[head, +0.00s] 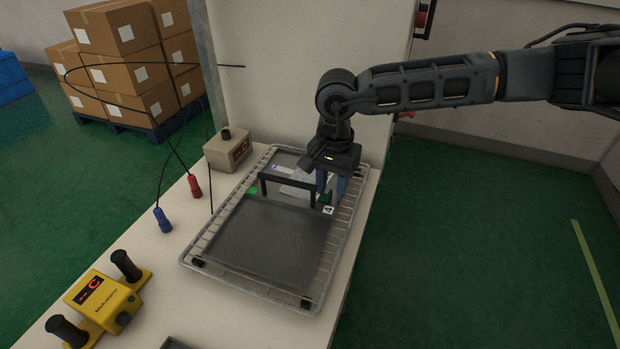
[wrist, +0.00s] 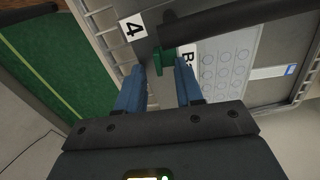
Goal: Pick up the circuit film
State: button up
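A pale printed film (head: 297,174) with rows of circles lies in the far part of a wire-edged tray (head: 222,228); it also shows in the wrist view (wrist: 225,62). I take it for the circuit film, though its name cannot be read. A black bar handle (head: 283,181) stands across in front of it and hides part of it. My gripper (head: 330,190) points down at the bar's right end. Its blue fingers (wrist: 160,85) are apart, with a green tab (wrist: 164,58) in view between and beyond their tips. I see nothing held.
A dark flat panel (head: 265,240) fills the near part of the tray, beside a "4" label (head: 327,210). The table's right edge is close to the tray.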

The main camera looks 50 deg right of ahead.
grip_shut()
dwell(0.4)
notch_tip(320, 180, up, 10)
jog(key=b, duration=0.1)
jog(key=shift+b, duration=0.4)
jog(key=shift+s, duration=0.15)
